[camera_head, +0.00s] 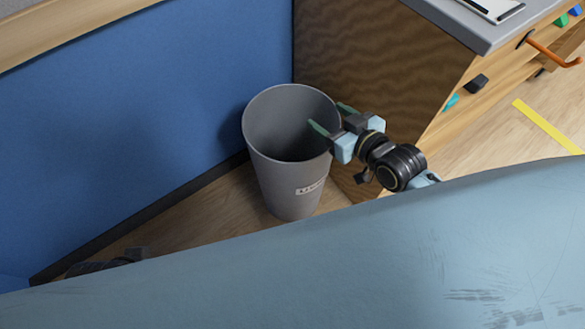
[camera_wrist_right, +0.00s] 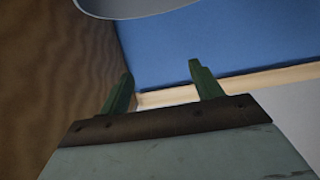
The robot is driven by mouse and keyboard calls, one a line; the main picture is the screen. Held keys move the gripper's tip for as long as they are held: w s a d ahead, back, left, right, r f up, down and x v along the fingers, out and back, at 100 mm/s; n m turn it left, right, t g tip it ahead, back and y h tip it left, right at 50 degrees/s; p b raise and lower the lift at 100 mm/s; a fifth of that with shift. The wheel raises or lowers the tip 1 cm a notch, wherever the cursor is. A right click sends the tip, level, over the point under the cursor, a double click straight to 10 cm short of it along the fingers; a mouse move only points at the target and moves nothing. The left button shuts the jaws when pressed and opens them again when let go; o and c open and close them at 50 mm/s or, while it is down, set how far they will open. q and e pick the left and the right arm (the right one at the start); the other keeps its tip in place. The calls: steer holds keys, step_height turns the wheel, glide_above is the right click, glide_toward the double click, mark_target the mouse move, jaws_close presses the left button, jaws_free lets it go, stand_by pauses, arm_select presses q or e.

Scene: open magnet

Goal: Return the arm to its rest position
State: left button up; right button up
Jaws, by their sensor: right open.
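My right gripper (camera_head: 328,118) is at the right rim of a grey bin in the head view, with its green fingers pointing left over the bin's opening. In the right wrist view the two green fingers (camera_wrist_right: 164,92) stand apart with nothing between them. The right arm comes in from the lower right, partly hidden by a large light-blue surface in the foreground. A dark part at the lower left may belong to my left arm, but no left gripper shows.
The grey bin (camera_head: 296,190) stands on the wood floor, its visible inside empty. A blue partition (camera_head: 130,110) is behind it at left. A wooden cabinet (camera_head: 375,60) with a grey top is close at right, with several coloured items and an orange handle (camera_head: 553,53) on its side.

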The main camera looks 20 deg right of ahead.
stand_by(0.3)
arm_select(q)
steer(key=s+f+g+p, duration=0.1)
steer(key=s+f+p, duration=0.5)
steer(key=p, duration=1.1)
arm_select(e)
steer(key=s+d+f+m+g+h, duration=0.1)
steer(key=s+f+g+h, duration=0.1)
steer(key=s+f+g, duration=0.45)
steer(key=s+d+f+g+h, duration=0.1)
steer(key=s+f, duration=0.2)
steer(key=s, duration=0.7)
steer(key=s+d+f+m+g+h, duration=0.1)
steer(key=s+f+g+h, duration=0.1)
steer(key=s+f+g, duration=0.45)
arm_select(q)
steer(key=s+a+g+p, duration=0.1)
steer(key=s+a+p, duration=0.1)
steer(key=s+p, duration=1)
steer(key=shift+s+r, duration=0.3)
steer(key=shift+s, duration=0.35)
arm_select(e)
steer(key=s+d+r+t, duration=0.1)
steer(key=s+d+r, duration=0.1)
steer(key=s, duration=1.3)
steer(key=shift+s+r, duration=0.2)
arm_select(q)
steer(key=shift+f, duration=0.15)
arm_select(e)
steer(key=shift+f, duration=0.15)
